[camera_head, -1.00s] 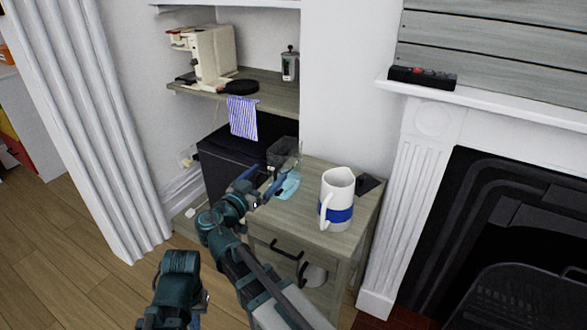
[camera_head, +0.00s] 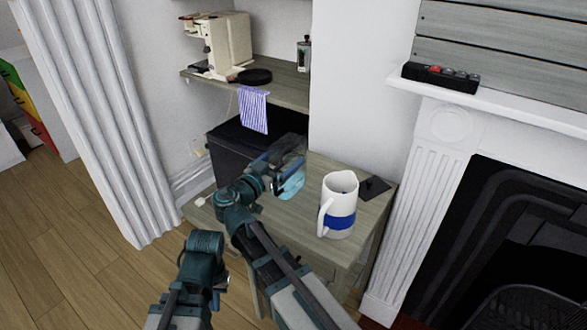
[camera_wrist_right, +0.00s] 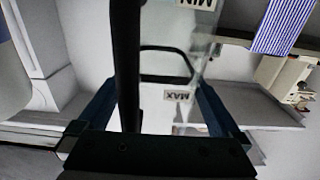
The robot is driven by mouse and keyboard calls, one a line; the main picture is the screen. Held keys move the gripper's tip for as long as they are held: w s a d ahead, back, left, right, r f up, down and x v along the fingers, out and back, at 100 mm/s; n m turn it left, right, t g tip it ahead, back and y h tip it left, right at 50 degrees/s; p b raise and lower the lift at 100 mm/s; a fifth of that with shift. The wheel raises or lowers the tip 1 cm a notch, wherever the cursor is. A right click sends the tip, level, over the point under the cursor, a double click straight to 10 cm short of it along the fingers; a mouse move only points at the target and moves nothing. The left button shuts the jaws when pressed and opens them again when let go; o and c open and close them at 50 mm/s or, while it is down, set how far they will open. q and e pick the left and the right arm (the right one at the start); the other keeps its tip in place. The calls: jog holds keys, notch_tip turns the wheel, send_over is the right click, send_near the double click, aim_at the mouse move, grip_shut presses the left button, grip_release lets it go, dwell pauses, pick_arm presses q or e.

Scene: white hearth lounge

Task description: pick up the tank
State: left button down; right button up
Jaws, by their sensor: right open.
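The tank is a see-through container with MIN and MAX labels. In the right wrist view the tank (camera_wrist_right: 178,96) fills the space between the fingers of my right gripper (camera_wrist_right: 155,92), with a dark bar crossing in front of it. In the head view the tank (camera_head: 291,147) is at the back left of the small wooden cabinet, partly hidden by my right gripper (camera_head: 270,174). My right gripper is open, with a finger on each side of the tank; contact cannot be told. My left arm is folded low in the head view, and its gripper (camera_head: 217,284) is mostly hidden.
A white jug with a blue band (camera_head: 338,205) stands on the cabinet top (camera_head: 300,222), right of my right gripper. A light blue cloth (camera_head: 293,186) lies beside the gripper. A shelf (camera_head: 285,88) with a coffee machine (camera_head: 225,45) is behind. A striped towel (camera_head: 254,110) hangs there.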

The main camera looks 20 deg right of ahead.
jog(key=shift+a, duration=0.1)
jog(key=shift+c, duration=0.2)
grip_shut()
jog(key=shift+r, duration=0.25)
